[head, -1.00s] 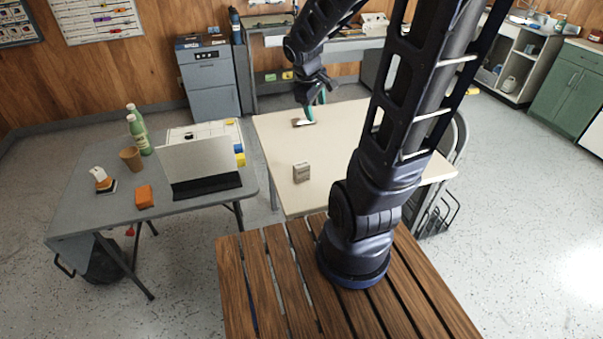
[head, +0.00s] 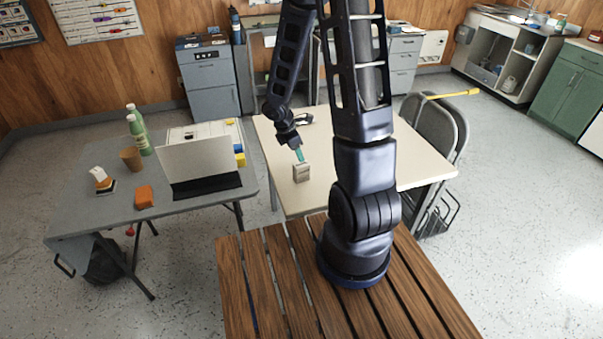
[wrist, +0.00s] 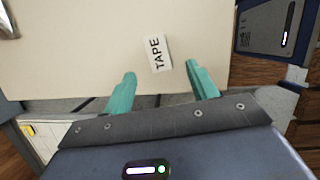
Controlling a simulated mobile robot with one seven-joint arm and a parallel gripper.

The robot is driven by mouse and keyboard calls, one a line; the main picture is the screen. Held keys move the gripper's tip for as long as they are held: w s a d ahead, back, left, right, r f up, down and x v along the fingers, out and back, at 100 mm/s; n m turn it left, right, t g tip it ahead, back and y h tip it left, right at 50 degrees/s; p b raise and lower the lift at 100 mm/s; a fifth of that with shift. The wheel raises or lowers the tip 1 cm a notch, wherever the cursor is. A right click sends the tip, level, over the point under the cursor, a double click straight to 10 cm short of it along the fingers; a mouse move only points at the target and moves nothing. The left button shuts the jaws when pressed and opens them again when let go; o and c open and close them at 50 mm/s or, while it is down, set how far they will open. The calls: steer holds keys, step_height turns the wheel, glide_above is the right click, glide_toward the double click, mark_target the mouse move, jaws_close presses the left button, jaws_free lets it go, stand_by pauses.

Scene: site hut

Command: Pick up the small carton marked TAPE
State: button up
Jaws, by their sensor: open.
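The small carton marked TAPE (wrist: 156,53) stands on the cream table (head: 350,185). In the wrist view its pale face with black TAPE lettering lies between and just ahead of my two teal fingertips. In the head view the carton (head: 301,173) is a small greyish box near the table's front left part. My gripper (wrist: 160,75) is open, with a gap on each side of the carton. In the head view my gripper (head: 299,155) is right at the carton, on its far side; whether it touches cannot be told there.
A dark object (head: 303,119) lies near the table's far edge. Folding chairs (head: 440,130) stand at the right.

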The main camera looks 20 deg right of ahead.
mark_target(301, 164)
step_height(301, 164, down, 2)
steer(key=shift+n, duration=0.3)
steer(key=shift+w+x, duration=0.1)
steer(key=shift+x, duration=2.35)
steer(key=shift+w+x, duration=0.15)
steer(key=shift+x, duration=2.25)
steer(key=shift+d, duration=0.15)
steer(key=shift+r, duration=0.1)
steer(key=c, duration=1.1)
steer(key=shift+o, duration=0.2)
